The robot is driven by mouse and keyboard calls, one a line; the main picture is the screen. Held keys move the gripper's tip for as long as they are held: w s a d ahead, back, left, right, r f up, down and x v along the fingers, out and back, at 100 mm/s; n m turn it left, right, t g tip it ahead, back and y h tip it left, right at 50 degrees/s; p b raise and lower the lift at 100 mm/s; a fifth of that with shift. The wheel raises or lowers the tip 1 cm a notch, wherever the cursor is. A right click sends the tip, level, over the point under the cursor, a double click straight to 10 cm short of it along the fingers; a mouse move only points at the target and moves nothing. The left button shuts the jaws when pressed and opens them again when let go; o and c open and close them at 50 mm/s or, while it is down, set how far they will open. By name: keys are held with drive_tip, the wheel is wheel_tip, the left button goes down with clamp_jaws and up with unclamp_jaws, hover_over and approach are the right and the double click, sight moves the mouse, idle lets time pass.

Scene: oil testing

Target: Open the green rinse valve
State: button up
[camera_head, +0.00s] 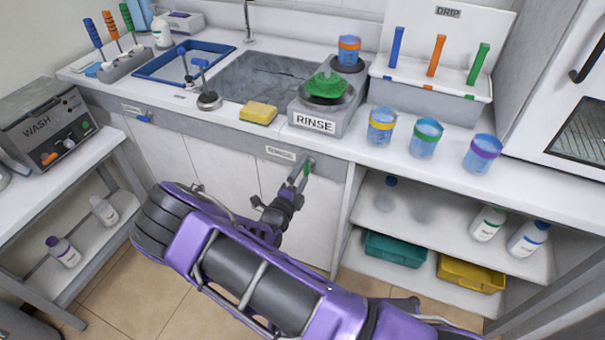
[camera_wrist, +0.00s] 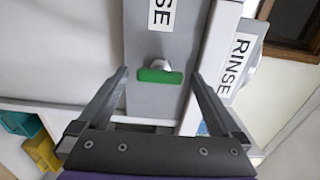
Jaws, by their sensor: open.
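The green rinse valve (camera_wrist: 160,76) has a bar handle on a pale round stem, fixed to a grey panel (camera_wrist: 150,103) with a RINSE label (camera_wrist: 161,14). The bar lies across the picture in the wrist view. In the head view a small part of the green valve (camera_head: 306,170) shows on the counter front, partly hidden by my fingers. My gripper (camera_wrist: 161,80) is open, with one finger on each side of the bar and a visible gap at both ends. My gripper (camera_head: 299,175) also shows at the counter front in the head view.
Above the valve stands a RINSE station (camera_head: 335,110) with a green piece on it. A yellow sponge (camera_head: 258,112) and the sink (camera_head: 262,82) are to its left. A blue valve (camera_head: 143,118) sits further left. Open shelves (camera_head: 395,230) with bottles and bins are at the right.

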drive_tip(key=shift+s+a, duration=0.1)
drive_tip(key=v, duration=1.7)
